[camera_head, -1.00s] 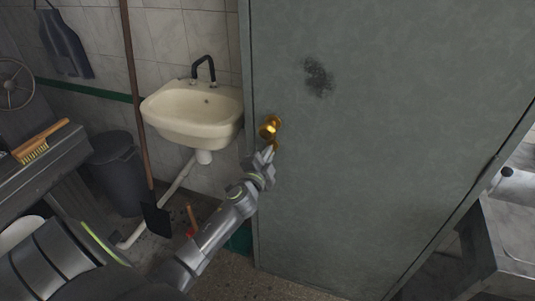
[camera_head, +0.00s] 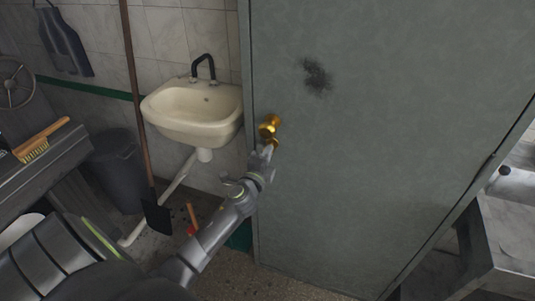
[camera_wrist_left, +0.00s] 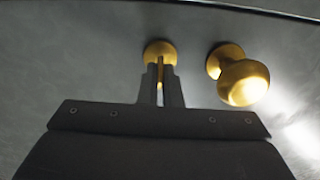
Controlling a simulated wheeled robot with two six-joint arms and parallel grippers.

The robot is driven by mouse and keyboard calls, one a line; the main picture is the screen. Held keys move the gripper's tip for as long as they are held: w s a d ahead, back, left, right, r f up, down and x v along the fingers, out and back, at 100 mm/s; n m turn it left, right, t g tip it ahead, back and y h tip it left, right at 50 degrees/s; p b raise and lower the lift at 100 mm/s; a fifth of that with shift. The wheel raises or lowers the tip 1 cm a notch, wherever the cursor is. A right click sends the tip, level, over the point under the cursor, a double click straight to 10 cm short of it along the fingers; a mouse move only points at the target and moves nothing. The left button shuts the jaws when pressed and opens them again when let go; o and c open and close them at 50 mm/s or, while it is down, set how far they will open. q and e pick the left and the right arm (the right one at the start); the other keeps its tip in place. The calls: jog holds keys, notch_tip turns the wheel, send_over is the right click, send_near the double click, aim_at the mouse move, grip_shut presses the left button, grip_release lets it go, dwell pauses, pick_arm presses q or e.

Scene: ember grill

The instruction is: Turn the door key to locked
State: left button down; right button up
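The grey door (camera_head: 400,130) carries a round brass knob (camera_head: 268,128) near its left edge. The knob also shows at the right in the left wrist view (camera_wrist_left: 243,82). Just below the knob is a smaller brass lock plate (camera_wrist_left: 159,50) with the brass key (camera_wrist_left: 160,72) in it. My left gripper (camera_head: 266,152) reaches up to the key from the lower left. In the left wrist view its two fingers (camera_wrist_left: 160,92) close in on both sides of the key, which shows as a thin strip between them. My right gripper is not in view.
A cream sink (camera_head: 195,110) hangs on the tiled wall left of the door. A long-handled shovel (camera_head: 156,215), a dark bin (camera_head: 117,170) and a bench with a brush (camera_head: 40,142) stand further left. A metal table (camera_head: 505,235) is at the right edge.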

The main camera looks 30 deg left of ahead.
pick_arm(q)
jog(key=c, duration=1.6)
grip_release()
jog(key=b+v, duration=0.1)
jog(key=v, duration=1.6)
jog(key=shift+s, duration=0.25)
jog(key=shift+f, duration=0.2)
